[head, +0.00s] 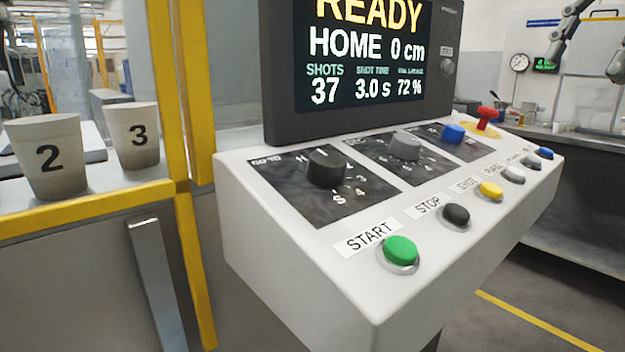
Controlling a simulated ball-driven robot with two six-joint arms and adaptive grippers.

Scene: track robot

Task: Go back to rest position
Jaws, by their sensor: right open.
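My right gripper (583,66) shows only in part at the upper right corner of the head view. Its dark fingers are spread apart and open, with nothing seen between them. The rest of that gripper and its arm are cut off by the picture's edge. It appears clear of the control console (290,250). My left gripper is not in view.
The console carries a green START button (400,250), a black STOP button (456,213), knobs and a red switch (486,117). Its screen (365,60) reads READY, HOME 0 cm. Cups 2 (46,180) and 3 (132,150) stand on a ledge by a yellow post (168,90).

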